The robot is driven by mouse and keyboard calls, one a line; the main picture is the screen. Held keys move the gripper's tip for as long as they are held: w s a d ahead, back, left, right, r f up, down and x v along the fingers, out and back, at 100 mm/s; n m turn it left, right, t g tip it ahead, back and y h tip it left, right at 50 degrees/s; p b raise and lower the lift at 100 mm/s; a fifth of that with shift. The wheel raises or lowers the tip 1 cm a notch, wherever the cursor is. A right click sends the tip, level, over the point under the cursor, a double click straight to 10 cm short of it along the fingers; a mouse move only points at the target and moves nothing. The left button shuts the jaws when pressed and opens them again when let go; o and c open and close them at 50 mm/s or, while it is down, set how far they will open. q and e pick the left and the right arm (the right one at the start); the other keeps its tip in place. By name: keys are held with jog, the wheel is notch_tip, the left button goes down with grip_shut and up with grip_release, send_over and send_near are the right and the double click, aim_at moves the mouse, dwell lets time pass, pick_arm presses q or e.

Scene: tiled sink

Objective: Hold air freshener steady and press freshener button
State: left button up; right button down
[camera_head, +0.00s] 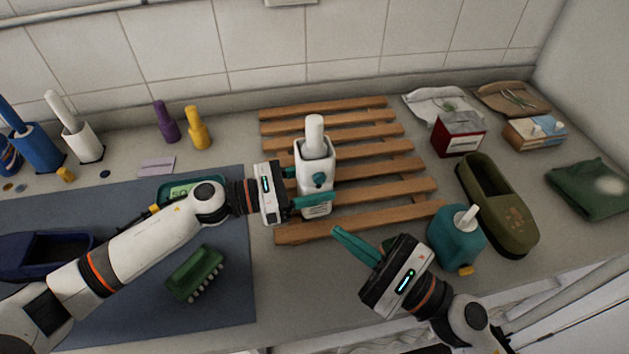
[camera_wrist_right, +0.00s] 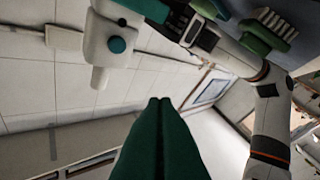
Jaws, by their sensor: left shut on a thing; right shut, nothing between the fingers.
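The air freshener is a white bottle (camera_head: 305,153) with a rounded white top and a teal round button (camera_head: 319,180) on its front. It stands upright by the wooden slatted rack. My left gripper (camera_head: 312,187) is shut on its body from the left, one teal finger in front and the other partly hidden behind. My right gripper (camera_head: 338,231) is shut and empty, in front of and lower right of the bottle, apart from it. In the right wrist view the bottle (camera_wrist_right: 98,38) and button (camera_wrist_right: 117,44) appear upside down, upper left of my shut fingertips (camera_wrist_right: 160,102).
The wooden rack (camera_head: 378,130) lies around the bottle. A teal dispenser (camera_head: 453,240) stands close beside my right gripper, with an olive shoe-shaped holder (camera_head: 512,225) behind it. A green brush (camera_head: 195,272) lies on the blue-grey mat (camera_head: 230,310) below my left arm.

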send_near(307, 175)
jog(key=shift+s+x, duration=0.25)
jog(key=shift+x, duration=2)
jog(key=shift+a+r, duration=0.1)
jog(key=shift+r, duration=0.05)
jog(key=shift+w+a, duration=0.1)
jog(key=shift+w, duration=0.25)
dwell(0.4)
jog(key=shift+s, duration=0.45)
